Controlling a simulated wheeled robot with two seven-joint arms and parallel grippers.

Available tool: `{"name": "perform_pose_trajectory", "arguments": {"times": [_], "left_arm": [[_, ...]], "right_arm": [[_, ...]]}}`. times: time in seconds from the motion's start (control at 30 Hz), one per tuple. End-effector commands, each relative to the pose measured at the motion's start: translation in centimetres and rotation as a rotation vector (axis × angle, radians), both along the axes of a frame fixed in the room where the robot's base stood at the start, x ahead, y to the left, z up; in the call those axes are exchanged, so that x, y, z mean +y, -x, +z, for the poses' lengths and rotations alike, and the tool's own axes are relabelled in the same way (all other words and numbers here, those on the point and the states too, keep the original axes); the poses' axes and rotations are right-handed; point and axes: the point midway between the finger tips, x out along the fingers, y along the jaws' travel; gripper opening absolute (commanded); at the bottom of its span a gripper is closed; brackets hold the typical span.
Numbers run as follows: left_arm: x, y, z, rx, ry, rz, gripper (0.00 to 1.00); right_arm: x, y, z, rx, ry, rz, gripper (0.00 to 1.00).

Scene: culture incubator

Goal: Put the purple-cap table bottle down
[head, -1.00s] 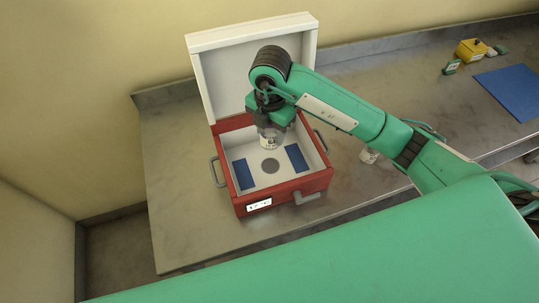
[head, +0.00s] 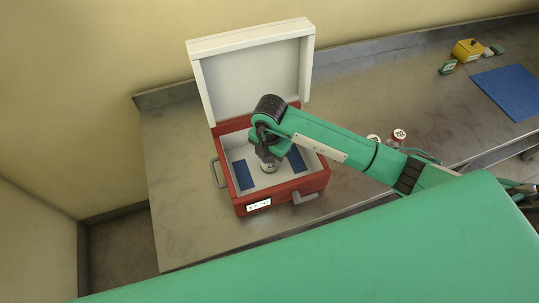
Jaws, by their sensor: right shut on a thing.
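A small white bottle (head: 268,168) is in the grip of my right gripper (head: 267,157). The gripper hides its top, so I cannot see the cap's colour. The bottle is low inside the open red incubator box (head: 285,193), over the middle of its pale floor where the grey disc was visible. I cannot tell whether its base touches the floor. My right gripper points down, shut on the bottle. My left gripper is not in view.
The box's white lid (head: 252,75) stands open behind. Blue pads (head: 243,174) lie on both sides of its floor. A red-capped bottle (head: 399,135) stands on the grey bench (head: 175,215), partly near my arm. A yellow box (head: 467,50) and blue mat (head: 508,92) are at right.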

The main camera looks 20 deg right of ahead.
Motion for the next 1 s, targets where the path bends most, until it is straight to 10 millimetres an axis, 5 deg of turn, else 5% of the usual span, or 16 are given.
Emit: {"name": "perform_pose_trajectory", "arguments": {"times": [0.17,0.2,0.3,0.73,1.0], "left_arm": [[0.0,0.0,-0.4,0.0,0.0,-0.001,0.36],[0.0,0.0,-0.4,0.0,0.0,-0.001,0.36],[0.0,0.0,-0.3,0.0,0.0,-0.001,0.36],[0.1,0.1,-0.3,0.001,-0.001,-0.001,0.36],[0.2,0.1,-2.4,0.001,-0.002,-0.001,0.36]], "right_arm": [[0.0,0.0,-0.4,-0.001,-0.001,0.0,0.21],[0.0,0.0,-0.4,0.0,0.0,0.0,0.48],[0.0,0.0,-0.3,0.0,0.0,0.0,0.68],[0.0,-0.1,0.5,-0.002,0.0,0.0,0.68],[0.1,-0.2,6.0,-0.007,-0.002,0.002,0.68]]}}
